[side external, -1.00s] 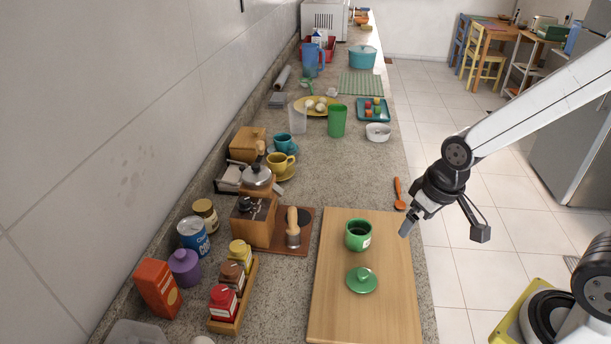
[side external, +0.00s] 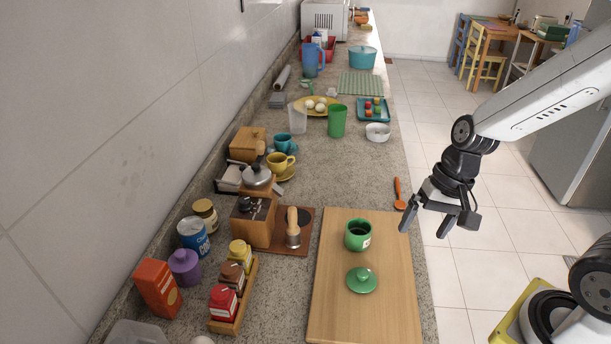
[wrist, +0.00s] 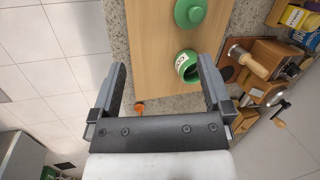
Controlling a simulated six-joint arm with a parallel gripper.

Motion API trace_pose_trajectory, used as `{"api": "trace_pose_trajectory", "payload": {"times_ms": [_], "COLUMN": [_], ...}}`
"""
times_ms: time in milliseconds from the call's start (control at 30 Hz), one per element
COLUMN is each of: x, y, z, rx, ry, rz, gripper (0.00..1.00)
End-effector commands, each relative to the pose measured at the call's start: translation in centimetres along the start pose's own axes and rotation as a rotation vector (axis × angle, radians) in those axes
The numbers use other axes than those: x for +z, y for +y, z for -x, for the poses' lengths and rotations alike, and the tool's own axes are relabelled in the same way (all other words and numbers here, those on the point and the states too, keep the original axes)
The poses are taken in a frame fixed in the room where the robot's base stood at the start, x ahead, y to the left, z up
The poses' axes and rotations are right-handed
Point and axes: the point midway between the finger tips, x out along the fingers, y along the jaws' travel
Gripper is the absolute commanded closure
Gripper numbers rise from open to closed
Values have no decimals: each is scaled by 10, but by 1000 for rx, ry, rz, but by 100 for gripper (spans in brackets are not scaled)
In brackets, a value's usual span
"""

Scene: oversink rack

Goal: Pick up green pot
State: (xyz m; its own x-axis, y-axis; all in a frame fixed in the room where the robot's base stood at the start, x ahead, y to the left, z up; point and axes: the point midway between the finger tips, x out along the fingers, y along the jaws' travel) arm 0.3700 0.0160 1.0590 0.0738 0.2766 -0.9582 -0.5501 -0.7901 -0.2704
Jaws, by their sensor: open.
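The green pot (side external: 358,235) stands upright and open-topped on the wooden board (side external: 335,275), with a pale label on its side. Its green lid (side external: 362,280) lies on the board nearer the camera, apart from the pot. My gripper (side external: 422,228) is open and empty, to the right of the pot, above the board's right edge and the counter edge. In the wrist view the pot (wrist: 187,65) shows beside the right finger of my gripper (wrist: 160,75), and the lid (wrist: 190,12) is at the top.
An orange spoon (side external: 399,194) lies on the counter behind the board. A coffee grinder (side external: 254,220), a portafilter on a brown stand (side external: 293,232) and a jar rack (side external: 235,300) stand left of the board. Floor lies right of the counter.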

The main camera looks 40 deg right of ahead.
Motion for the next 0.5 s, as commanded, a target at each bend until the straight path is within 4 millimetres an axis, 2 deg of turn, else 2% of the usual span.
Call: {"api": "trace_pose_trajectory", "payload": {"times_ms": [267,500], "x": [5,-8], "y": [-12,-27], "z": [-8,-5], "rx": [-194,-389], "ry": [-164,-292], "rz": [-458,-837], "gripper": [0,0]}}
